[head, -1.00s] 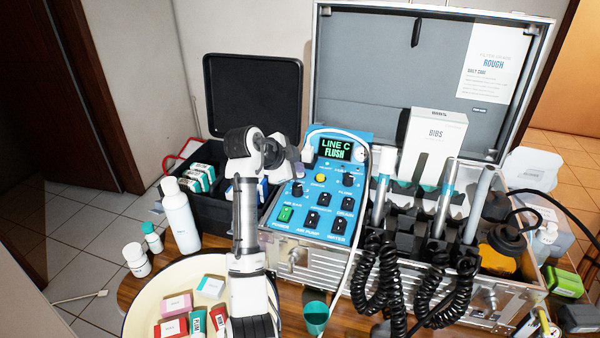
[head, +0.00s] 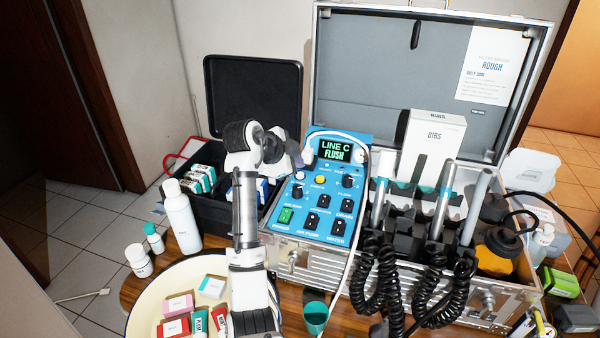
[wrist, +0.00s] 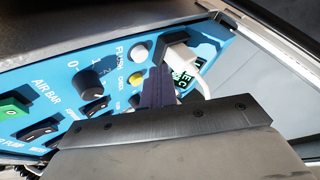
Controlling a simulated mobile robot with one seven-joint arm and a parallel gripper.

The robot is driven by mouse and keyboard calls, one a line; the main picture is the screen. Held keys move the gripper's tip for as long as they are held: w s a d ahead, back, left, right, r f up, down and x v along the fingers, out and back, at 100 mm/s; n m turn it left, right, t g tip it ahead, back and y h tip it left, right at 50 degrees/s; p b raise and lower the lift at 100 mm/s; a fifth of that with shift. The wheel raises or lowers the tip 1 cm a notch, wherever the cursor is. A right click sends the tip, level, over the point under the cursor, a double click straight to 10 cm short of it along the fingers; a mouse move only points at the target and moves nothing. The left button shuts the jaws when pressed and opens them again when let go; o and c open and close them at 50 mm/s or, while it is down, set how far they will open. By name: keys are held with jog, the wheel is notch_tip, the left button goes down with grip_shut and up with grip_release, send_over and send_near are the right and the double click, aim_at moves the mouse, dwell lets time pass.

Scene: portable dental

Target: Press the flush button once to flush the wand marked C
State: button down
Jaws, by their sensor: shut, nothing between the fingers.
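The white button also shows in the head view (head: 300,175). My gripper (wrist: 160,72) is shut and empty, its dark fingers over the panel just right of these buttons. I cannot tell contact with the panel. Several wands (head: 445,200) stand in holders to the right; their marks are not readable.
Black coiled hoses (head: 375,280) hang before the case (head: 500,300), and a white cable (head: 350,240) runs down the panel's right side. A teal cup (head: 315,317) stands in front. A round tray (head: 145,300) and a white bottle (head: 179,215) are at left.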

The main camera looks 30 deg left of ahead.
notch_tip(320, 180, up, 4)
jog(key=shift+s+r+p, duration=0.1)
jog(key=shift+r+p, duration=0.1)
jog(key=shift+p, duration=1)
